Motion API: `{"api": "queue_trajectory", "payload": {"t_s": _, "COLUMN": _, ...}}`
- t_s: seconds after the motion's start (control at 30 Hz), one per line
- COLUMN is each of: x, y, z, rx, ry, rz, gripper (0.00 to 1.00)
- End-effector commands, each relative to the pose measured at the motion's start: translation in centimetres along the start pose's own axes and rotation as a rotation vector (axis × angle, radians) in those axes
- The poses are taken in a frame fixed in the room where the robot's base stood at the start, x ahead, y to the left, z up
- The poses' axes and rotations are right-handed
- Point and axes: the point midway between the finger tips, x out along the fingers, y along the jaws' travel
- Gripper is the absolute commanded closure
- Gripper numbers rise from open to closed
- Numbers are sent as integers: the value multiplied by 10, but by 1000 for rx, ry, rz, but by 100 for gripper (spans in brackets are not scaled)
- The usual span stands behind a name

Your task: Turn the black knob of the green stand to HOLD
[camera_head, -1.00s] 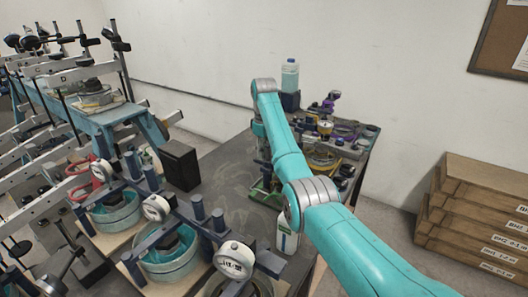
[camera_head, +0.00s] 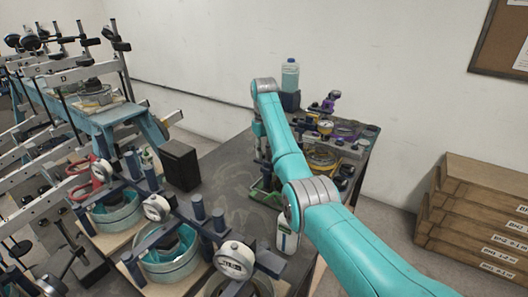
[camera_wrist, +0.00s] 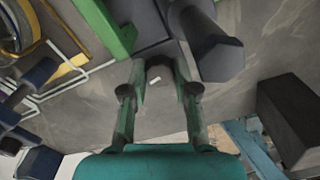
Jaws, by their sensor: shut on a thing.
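My gripper (camera_wrist: 160,72) is shut on the black knob (camera_wrist: 159,68) in the wrist view, one finger on each side of it. A small white mark shows beside the knob. Green parts of the stand (camera_wrist: 108,28) show at the upper left of the wrist view. In the head view the green stand (camera_head: 264,194) is on the dark table, partly behind my arm, and the knob and my fingertips are hidden or too small to make out there. I cannot read the stand's HOLD label or tell the knob's setting.
A dark post (camera_wrist: 208,45) stands close to the right of my gripper. A black box (camera_head: 181,164) is on the table at left. A white bottle (camera_head: 287,234) stands near my arm. Gauge fixtures crowd the front left, and a yellow-ringed device (camera_head: 322,160) is to the right.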

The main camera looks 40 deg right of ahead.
Motion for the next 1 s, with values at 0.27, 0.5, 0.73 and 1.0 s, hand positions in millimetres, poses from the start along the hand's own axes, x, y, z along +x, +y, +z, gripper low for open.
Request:
{"api": "queue_trajectory", "payload": {"t_s": 0.27, "x": 0, "y": 0, "z": 0, "rx": 0, "ry": 0, "rz": 0, "gripper": 60}}
{"api": "queue_trajectory", "payload": {"t_s": 0.5, "x": 0, "y": 0, "z": 0, "rx": -5, "ry": 0, "rz": 0, "gripper": 60}}
{"api": "queue_trajectory", "payload": {"t_s": 0.73, "x": 0, "y": 0, "z": 0, "rx": -109, "ry": 0, "rz": 0, "gripper": 60}}
{"api": "queue_trajectory", "payload": {"t_s": 1.0, "x": 0, "y": 0, "z": 0, "rx": -364, "ry": 0, "rz": 0, "gripper": 60}}
